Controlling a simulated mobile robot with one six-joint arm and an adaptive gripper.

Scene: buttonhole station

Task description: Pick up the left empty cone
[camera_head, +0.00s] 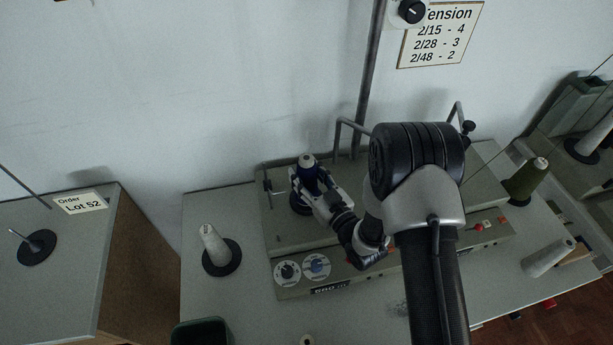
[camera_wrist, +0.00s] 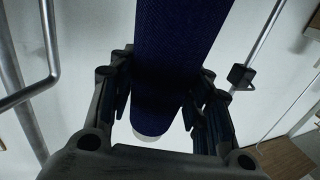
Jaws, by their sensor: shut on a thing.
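A dark blue cone (camera_head: 308,171) with a pale tip stands over a black disc on top of the machine in the head view. My gripper (camera_head: 312,187) is around the blue cone and shut on it. In the wrist view the blue cone (camera_wrist: 172,60) runs between the two fingers of my gripper (camera_wrist: 160,105), its white end (camera_wrist: 147,137) showing below. A pale, whitish cone (camera_head: 213,245) stands on a black disc (camera_head: 221,259) at the left of the table; I cannot tell whether it bears yarn. Whether the blue cone touches its disc is hidden.
The grey machine (camera_head: 345,277) has dials at its front. An upright pole (camera_head: 368,80) and bent metal bars stand near my arm. An olive cone (camera_head: 526,180) and a lying pale cone (camera_head: 548,257) are at right. A dark bin (camera_head: 202,331) is at front left.

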